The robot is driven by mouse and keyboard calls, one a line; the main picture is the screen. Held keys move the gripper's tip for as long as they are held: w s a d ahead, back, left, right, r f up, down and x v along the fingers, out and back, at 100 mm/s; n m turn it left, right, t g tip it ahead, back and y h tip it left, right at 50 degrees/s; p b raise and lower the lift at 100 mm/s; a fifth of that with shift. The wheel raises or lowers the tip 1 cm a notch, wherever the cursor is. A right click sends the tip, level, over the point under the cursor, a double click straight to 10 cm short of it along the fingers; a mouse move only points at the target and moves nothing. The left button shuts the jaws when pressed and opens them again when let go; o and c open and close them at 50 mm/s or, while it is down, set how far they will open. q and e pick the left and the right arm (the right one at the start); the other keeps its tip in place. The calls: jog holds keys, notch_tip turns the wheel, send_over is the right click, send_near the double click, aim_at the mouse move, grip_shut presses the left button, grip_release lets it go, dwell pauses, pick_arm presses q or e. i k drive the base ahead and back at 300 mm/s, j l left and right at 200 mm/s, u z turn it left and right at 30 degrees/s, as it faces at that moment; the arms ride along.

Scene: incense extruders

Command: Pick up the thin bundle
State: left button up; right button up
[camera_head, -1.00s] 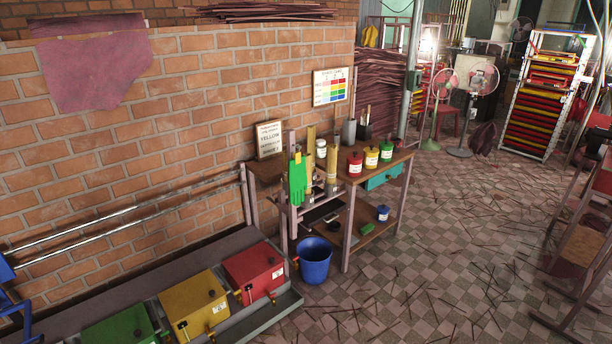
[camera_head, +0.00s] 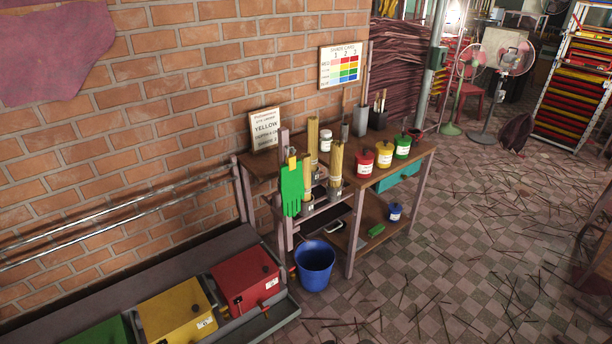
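Three upright yellow stick bundles stand in small numbered holders at the left front of the wooden workbench. One is at the back (camera_head: 312,134), one at the front left (camera_head: 307,175) and one at the front right (camera_head: 336,160). The front-left one looks the narrowest, but I cannot tell surely which is the thin bundle. A green glove (camera_head: 291,190) hangs just left of them and sits close to the front-left bundle. Neither of my grippers is in view.
The workbench (camera_head: 408,158) carries red, yellow (camera_head: 383,154) and green lidded pots. A blue bucket (camera_head: 315,266) stands on the floor before it. Red (camera_head: 243,279) and yellow (camera_head: 176,314) boxes line the left foreground. Tiled floor on the right is open, littered with sticks.

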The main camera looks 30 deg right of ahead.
aim_at(305, 159)
jog(key=i+l, duration=0.3)
jog(key=i+l+u, duration=0.1)
jog(key=i+l, duration=0.25)
jog(key=l, duration=0.15)
jog(key=i+l, duration=0.3)
jog(key=l, duration=0.15)
jog(key=i+l+u, duration=0.1)
jog(key=i+l, duration=0.2)
jog(key=i, duration=0.4)
jog(key=l, duration=0.1)
